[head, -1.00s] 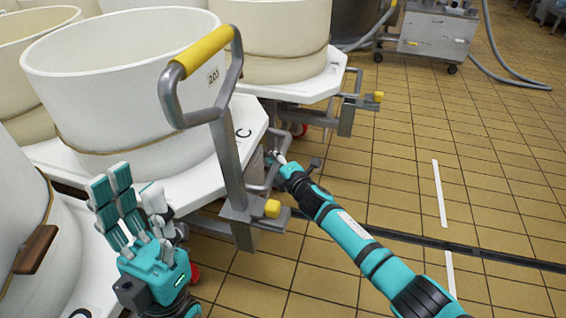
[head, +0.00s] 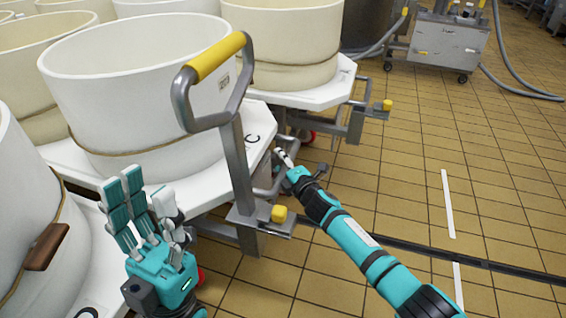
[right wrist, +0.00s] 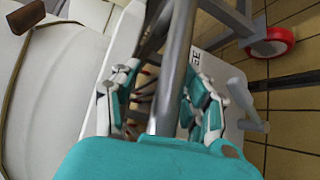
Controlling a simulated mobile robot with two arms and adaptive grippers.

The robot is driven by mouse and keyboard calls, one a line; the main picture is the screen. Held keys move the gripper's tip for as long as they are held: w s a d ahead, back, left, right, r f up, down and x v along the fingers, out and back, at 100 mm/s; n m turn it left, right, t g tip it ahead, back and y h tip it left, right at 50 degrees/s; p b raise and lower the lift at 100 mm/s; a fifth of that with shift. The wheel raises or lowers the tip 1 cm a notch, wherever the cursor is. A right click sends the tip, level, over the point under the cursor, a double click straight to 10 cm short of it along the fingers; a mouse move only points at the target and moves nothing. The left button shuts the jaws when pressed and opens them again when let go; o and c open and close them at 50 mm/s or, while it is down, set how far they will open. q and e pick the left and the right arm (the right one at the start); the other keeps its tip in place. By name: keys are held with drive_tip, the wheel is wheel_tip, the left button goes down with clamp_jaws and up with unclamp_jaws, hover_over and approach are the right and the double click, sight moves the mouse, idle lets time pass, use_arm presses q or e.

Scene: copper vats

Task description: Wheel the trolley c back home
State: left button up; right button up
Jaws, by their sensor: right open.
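Trolley c (head: 258,118) has a white platform marked with a C and carries a large cream vat (head: 130,85) labelled 203. Its grey upright handle (head: 240,165) ends in a loop with a yellow grip (head: 217,56). My right gripper (head: 284,160) is low at the trolley's right edge, behind the handle post and partly hidden. In the right wrist view its open fingers (right wrist: 165,85) stand on either side of a grey metal bar (right wrist: 173,70); I cannot tell whether they touch it. My left gripper (head: 147,205) is open and empty, fingers up, left of the handle post.
Another trolley with a cream vat (head: 280,45) stands close behind, and another vat (head: 25,220) is close at the left. A metal machine (head: 446,42) with hoses (head: 515,85) is at the back right. Tiled floor (head: 400,150) on the right is clear, crossed by a dark drain strip (head: 420,248).

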drive_tip(key=shift+s+f, duration=0.1)
drive_tip(key=shift+s+d, duration=0.15)
drive_tip(key=v, duration=1.1)
drive_tip(key=shift+s, duration=0.2)
drive_tip(key=shift+d, duration=0.1)
